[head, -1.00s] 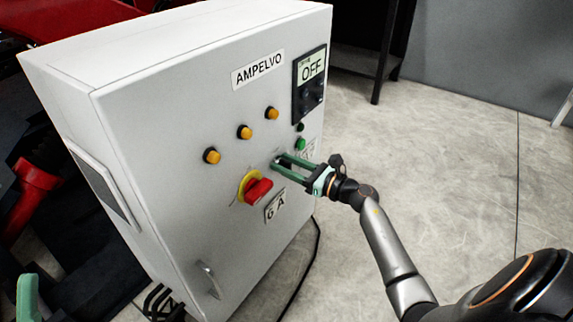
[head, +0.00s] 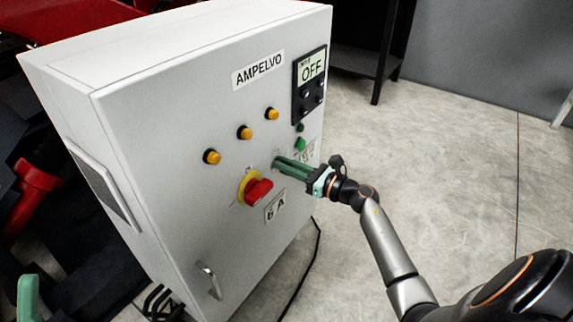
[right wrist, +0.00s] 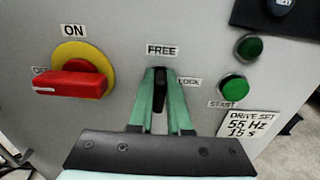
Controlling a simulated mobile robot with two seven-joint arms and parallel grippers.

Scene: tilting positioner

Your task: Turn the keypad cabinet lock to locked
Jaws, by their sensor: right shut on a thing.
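The lock on the grey cabinet (head: 150,85) is a small black knob (right wrist: 160,90), seen in the right wrist view. It stands upright, its top toward the FREE label (right wrist: 161,50); the LOCK label (right wrist: 189,82) is to its right. My right gripper (head: 279,163) reaches the cabinet front from the right. Its green fingers (right wrist: 160,100) are shut on the knob, one on each side. In the head view the fingers hide the knob.
Above are amber lamps (head: 245,132) and a panel reading OFF (head: 311,70). Open floor (head: 455,150) lies to the right.

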